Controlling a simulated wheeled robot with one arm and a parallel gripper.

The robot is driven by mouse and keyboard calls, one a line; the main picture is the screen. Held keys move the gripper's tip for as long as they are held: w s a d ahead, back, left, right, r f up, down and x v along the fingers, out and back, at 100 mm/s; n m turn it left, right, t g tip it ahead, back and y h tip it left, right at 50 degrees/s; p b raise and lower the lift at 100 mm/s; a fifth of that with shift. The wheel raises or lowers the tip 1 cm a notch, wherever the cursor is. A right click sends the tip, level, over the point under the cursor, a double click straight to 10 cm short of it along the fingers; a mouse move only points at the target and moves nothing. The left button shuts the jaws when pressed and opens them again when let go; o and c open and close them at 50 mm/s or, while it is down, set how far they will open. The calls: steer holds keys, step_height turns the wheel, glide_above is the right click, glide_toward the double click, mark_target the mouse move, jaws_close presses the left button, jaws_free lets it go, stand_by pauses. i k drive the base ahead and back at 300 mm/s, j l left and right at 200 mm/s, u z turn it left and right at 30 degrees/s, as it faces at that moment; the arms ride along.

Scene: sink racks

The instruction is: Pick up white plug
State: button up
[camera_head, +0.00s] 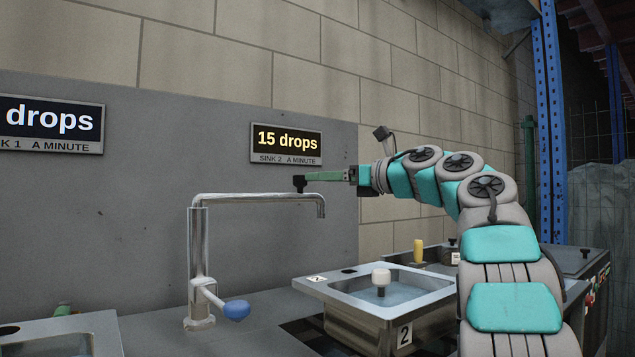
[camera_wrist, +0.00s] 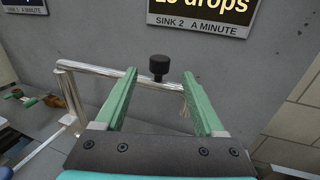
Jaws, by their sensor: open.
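The white plug (camera_head: 381,277) stands upright in the sink marked 2 (camera_head: 345,287), its pale rounded top above a dark stem and the bluish water around it. My gripper (camera_head: 303,178) is up and to the left of it, at the height of the tap's spout. In the wrist view my gripper (camera_wrist: 160,84) has its two green fingers spread apart. A black knob (camera_wrist: 159,66) shows in the gap between the fingertips, by the spout; I cannot tell whether it touches them. The white plug is not seen in the wrist view.
A chrome tap (camera_head: 197,260) with a blue handle (camera_head: 236,310) stands left of the sink, its spout running below my gripper. A yellow plug (camera_head: 418,251) stands behind the white one. A grey wall panel (camera_head: 180,150) with a "15 drops" sign (camera_head: 286,143) is behind.

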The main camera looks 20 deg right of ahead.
mark_target(381, 278)
steer(key=k+l, duration=1.15)
steer(key=k, duration=0.15)
